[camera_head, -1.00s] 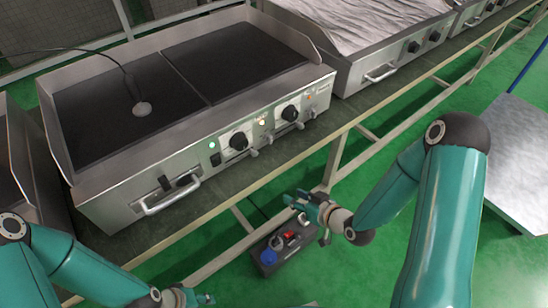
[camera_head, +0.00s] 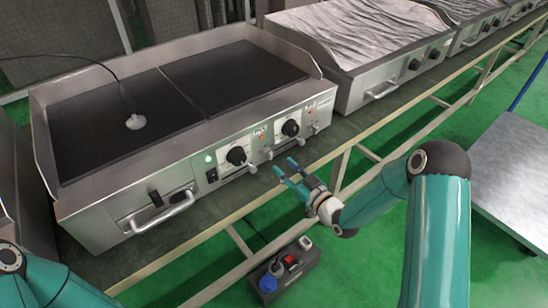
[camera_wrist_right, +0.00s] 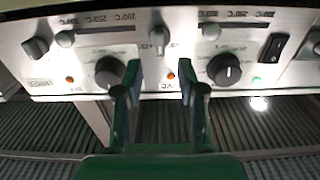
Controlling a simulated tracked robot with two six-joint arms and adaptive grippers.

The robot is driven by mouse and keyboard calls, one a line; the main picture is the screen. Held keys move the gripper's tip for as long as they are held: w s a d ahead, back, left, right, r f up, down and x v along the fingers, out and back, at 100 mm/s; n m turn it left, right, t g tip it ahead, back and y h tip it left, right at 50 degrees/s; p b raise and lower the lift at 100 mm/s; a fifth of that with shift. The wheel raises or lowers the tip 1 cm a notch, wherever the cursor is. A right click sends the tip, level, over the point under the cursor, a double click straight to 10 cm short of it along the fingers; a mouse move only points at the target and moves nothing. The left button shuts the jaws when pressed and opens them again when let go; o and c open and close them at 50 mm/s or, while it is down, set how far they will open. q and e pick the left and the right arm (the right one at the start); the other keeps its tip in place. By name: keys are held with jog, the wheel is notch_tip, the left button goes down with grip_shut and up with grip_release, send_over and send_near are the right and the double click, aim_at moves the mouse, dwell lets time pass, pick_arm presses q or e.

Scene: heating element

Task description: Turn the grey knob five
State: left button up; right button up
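A steel griddle (camera_head: 180,165) stands on the bench, with two black dials and several small grey knobs on its front panel. Grey knobs show below the left dial (camera_head: 253,168) and between the dials (camera_head: 268,154). I cannot tell which one is number five. My right gripper (camera_head: 285,168) is open and empty just in front of the panel. In the right wrist view its fingers (camera_wrist_right: 161,82) are spread, with one grey knob (camera_wrist_right: 159,38) lying ahead between them, not gripped. Black dials flank the fingers on the left (camera_wrist_right: 110,72) and right (camera_wrist_right: 224,69). My left gripper is outside the view.
A round probe (camera_head: 135,122) with a black cable lies on the griddle plate. The griddle's handle (camera_head: 160,214) sticks out at lower left. A second griddle (camera_head: 365,60) stands to the right. A dark box (camera_head: 287,270) is on the green floor, and a metal table (camera_head: 510,170) stands at right.

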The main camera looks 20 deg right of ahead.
aim_at(271, 156)
jog(key=x, duration=0.5)
jog(key=shift+w+a, duration=0.15)
jog(key=shift+w, duration=0.2)
grip_shut()
